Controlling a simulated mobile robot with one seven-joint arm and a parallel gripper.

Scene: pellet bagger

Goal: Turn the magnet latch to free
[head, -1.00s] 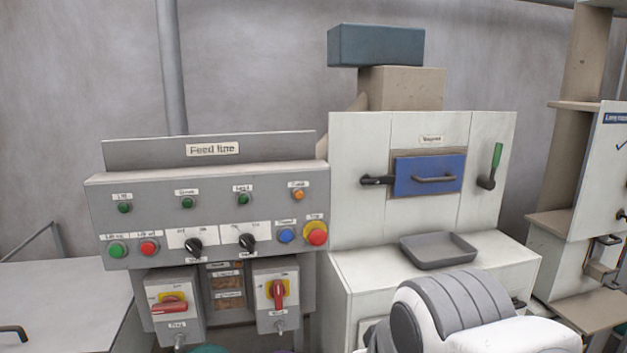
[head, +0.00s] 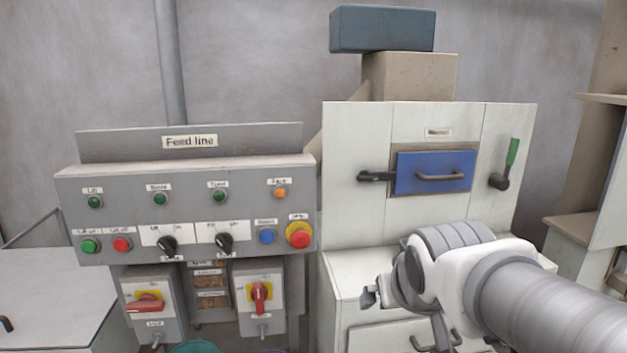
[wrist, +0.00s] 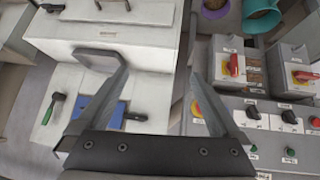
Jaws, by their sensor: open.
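The magnet latch (head: 376,177) is a short black handle lying about level at the left edge of a blue drawer front (head: 433,184) on a white cabinet; a small label, which seems to read Magnet, sits above. In the wrist view my gripper (wrist: 160,72) is open and empty.
A green-handled lever (head: 512,152) stands right of the blue front. The Feed line panel (head: 190,205), with buttons, knobs and red switches, stands close on the left.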

